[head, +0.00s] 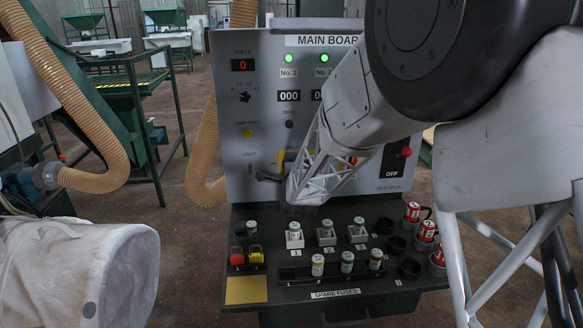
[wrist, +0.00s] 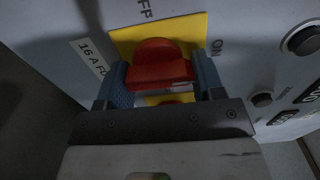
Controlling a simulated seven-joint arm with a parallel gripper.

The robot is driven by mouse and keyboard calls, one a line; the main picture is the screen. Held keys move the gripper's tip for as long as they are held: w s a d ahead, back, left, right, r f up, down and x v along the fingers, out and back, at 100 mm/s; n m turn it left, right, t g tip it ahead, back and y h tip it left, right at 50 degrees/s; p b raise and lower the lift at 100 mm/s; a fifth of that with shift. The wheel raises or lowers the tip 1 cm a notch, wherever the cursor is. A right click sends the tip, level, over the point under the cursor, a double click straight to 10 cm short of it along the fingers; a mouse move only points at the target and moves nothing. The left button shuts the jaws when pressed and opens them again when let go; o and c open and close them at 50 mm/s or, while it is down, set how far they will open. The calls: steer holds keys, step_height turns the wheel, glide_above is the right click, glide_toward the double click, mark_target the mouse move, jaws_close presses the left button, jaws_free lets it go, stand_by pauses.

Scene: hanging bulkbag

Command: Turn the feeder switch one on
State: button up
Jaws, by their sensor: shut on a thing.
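A red rotary switch knob (wrist: 160,62) sits on a yellow plate (wrist: 125,42) on the grey panel, with OFF printed beyond the plate and ON to its right in the wrist view. My gripper (wrist: 163,82) has one blue-grey finger on each side of the knob and is shut on it. The knob's exact pointing is unclear. In the head view, my gripper (head: 270,178) is at the main board (head: 232,120), low and left of centre. My arm hides most of the yellow plate (head: 282,160) there, and the knob is hidden.
Two green lamps, No. 1 (head: 289,58) and No. 2 (head: 324,58), are lit. Below the board, a shelf holds numbered fuse holders (head: 327,235), spare fuses (head: 347,262) and red cylinders (head: 427,231). A tan hose (head: 205,150) hangs left of the board.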

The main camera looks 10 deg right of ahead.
stand_by(0.3)
steer(key=o, duration=0.9)
steer(key=shift+s, duration=0.1)
steer(key=shift+s, duration=3.8)
steer(key=s+d+r+n+g, duration=0.2)
steer(key=s+n+g, duration=0.3)
steer(key=s, duration=0.9)
steer(key=s+d+r+n+g, duration=0.1)
steer(key=s+d+n+g, duration=0.3)
steer(key=s, duration=1)
steer(key=s+d+r+n+g, duration=0.2)
steer(key=s+n+g, duration=0.4)
steer(key=s, duration=0.9)
steer(key=shift+d+r+n, duration=0.2)
steer(key=shift+d+n, duration=0.05)
steer(key=shift+n, duration=0.5)
steer(key=shift+d+r+n, duration=0.15)
steer(key=shift+d+n, duration=0.05)
steer(key=shift+n, duration=0.55)
